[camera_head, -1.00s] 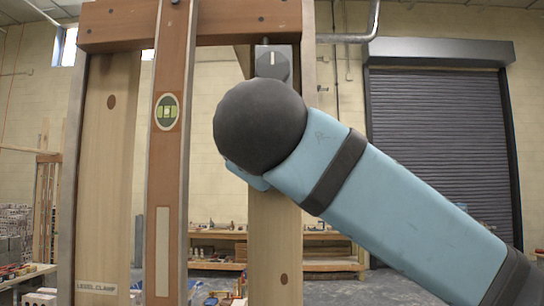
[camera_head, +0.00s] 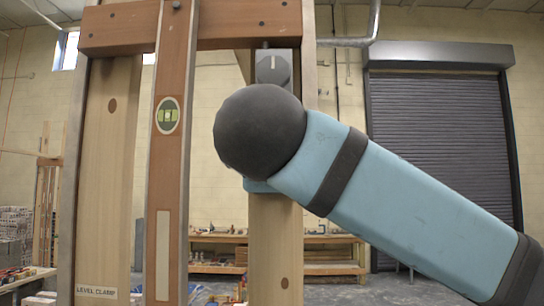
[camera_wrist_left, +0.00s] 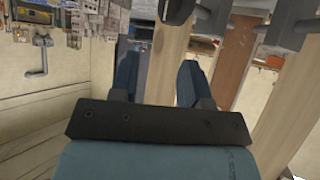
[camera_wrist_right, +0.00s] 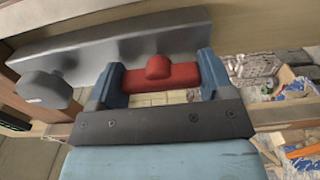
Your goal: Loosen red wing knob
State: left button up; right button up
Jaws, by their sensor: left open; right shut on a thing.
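The red wing knob (camera_wrist_right: 160,76) shows in the right wrist view, in front of a grey metal bar (camera_wrist_right: 120,46). My right gripper (camera_wrist_right: 160,84) is shut on it, one blue finger at each end of its wings. In the head view my right arm comes in from the right and hides the knob and the gripper. My left gripper (camera_wrist_left: 158,85) shows only in the left wrist view; it is open, its blue fingers apart with nothing clearly held between them.
A wooden frame with a spirit level (camera_head: 167,115) stands close in front. A grey knob (camera_head: 272,67) sits on its right post, and shows in the right wrist view (camera_wrist_right: 44,88). Behind are a low wooden bench (camera_head: 318,254) and a roller door (camera_head: 440,140).

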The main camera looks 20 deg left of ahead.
dwell(0.4)
jog(key=o, duration=0.9)
jog(key=b+v, duration=0.3)
jog(key=v, duration=1.1)
